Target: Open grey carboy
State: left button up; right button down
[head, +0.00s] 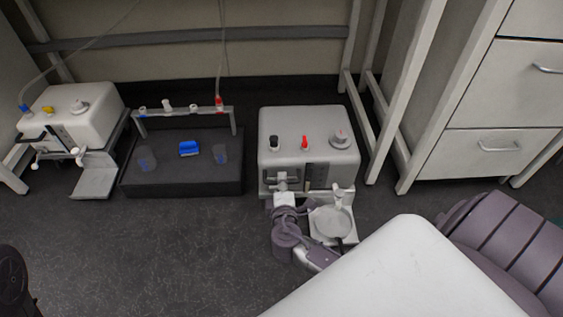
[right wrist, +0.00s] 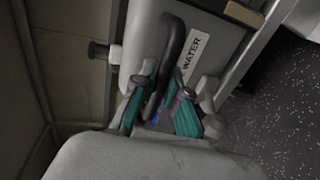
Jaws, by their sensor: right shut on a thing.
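The grey carboy (head: 285,122) stands upright on the floor by the back wall, with a black cap (head: 274,143), a red cap (head: 305,142) and a large grey cap (head: 339,138) on top. All three caps are seated. My right gripper (head: 283,192) is at the carboy's front left. In the right wrist view its teal-padded fingers (right wrist: 160,112) are closed around the lower part of a black curved handle (right wrist: 173,62), beside the WATER label (right wrist: 192,60). The exact contact is partly hidden. My left gripper is out of view.
A white carboy (head: 84,105) stands at the far left. A dark platform (head: 215,185) with a rack (head: 185,112) and a blue item (head: 189,148) lies between the carboys. Drawers (head: 503,85) stand right.

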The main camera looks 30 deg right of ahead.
jog(key=shift+f+v, duration=0.2)
jog(key=shift+v, duration=0.65)
jog(key=shift+f+v, duration=0.15)
jog(key=shift+v, duration=0.7)
jog(key=shift+s, duration=0.1)
jog(key=c, duration=1.2)
grip_release()
jog(key=v, duration=1.2)
